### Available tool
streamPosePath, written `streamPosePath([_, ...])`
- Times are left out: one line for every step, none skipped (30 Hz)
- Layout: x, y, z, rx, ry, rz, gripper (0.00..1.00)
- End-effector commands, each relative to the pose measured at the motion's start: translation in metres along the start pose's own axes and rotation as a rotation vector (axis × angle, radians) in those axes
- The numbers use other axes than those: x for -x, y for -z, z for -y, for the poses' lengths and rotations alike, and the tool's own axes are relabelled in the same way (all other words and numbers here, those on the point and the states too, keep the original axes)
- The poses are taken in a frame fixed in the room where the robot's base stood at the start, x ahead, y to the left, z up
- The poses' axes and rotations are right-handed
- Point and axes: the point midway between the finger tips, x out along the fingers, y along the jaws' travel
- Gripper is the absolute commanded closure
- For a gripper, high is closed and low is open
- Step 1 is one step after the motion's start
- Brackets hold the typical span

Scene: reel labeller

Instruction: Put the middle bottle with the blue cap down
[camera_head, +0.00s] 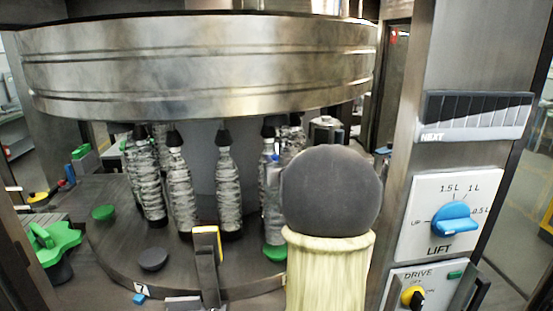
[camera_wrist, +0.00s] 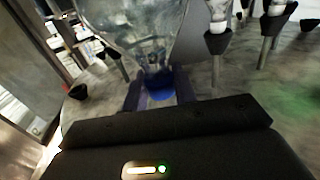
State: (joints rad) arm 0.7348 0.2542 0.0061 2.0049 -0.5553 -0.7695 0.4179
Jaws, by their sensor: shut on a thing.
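In the wrist view a clear bottle (camera_wrist: 140,32) with a blue cap (camera_wrist: 159,84) is between the two dark fingers of my gripper (camera_wrist: 159,92). The fingers are shut on it at the cap end, and its far end runs out of the frame. In the head view my arm's dark round joint and cream sleeve hide the gripper. A clear bottle with a bluish top (camera_head: 273,175) shows just left of my arm, above a green disc (camera_head: 275,253) on the round table (camera_head: 120,262). I cannot tell whether its base touches anything.
Several clear bottles (camera_head: 180,195) stand around the round table under dark conical holders (camera_head: 223,137). A wide metal drum (camera_head: 200,65) hangs low above them. A yellow-and-black post (camera_head: 207,260) stands in front. A control panel (camera_head: 445,215) with knobs is close on the right.

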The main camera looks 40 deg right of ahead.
Motion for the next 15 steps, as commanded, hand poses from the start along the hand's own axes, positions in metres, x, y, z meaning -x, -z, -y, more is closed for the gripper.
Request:
streamPosePath([0.0,0.001,0.0,0.0,0.0,-0.005,1.0])
streamPosePath([0.0,-0.002,0.0,0.0,0.0,-0.005,1.0])
streamPosePath([0.0,-0.006,0.0,0.001,0.0,-0.005,1.0])
streamPosePath([0.0,-0.009,0.0,0.0,0.0,-0.004,1.0])
streamPosePath([0.0,-0.014,0.0,-0.001,0.0,-0.002,1.0])
streamPosePath([0.0,-0.019,0.0,-0.001,0.0,-0.003,1.0])
streamPosePath([0.0,-0.022,0.0,-0.001,0.0,-0.003,1.0])
streamPosePath([0.0,-0.026,0.0,-0.001,0.001,-0.004,1.0])
streamPosePath([0.0,-0.03,0.0,0.0,0.0,-0.003,1.0])
streamPosePath([0.0,-0.032,0.0,0.001,0.0,-0.004,1.0])
streamPosePath([0.0,-0.033,0.0,0.001,0.0,-0.005,1.0])
streamPosePath([0.0,-0.033,0.0,0.001,0.0,-0.007,1.0])
streamPosePath([0.0,-0.033,0.0,0.001,0.0,-0.008,1.0])
streamPosePath([0.0,-0.033,0.0,0.001,0.0,-0.008,1.0])
streamPosePath([0.0,-0.033,0.0,0.002,0.0,-0.008,1.0])
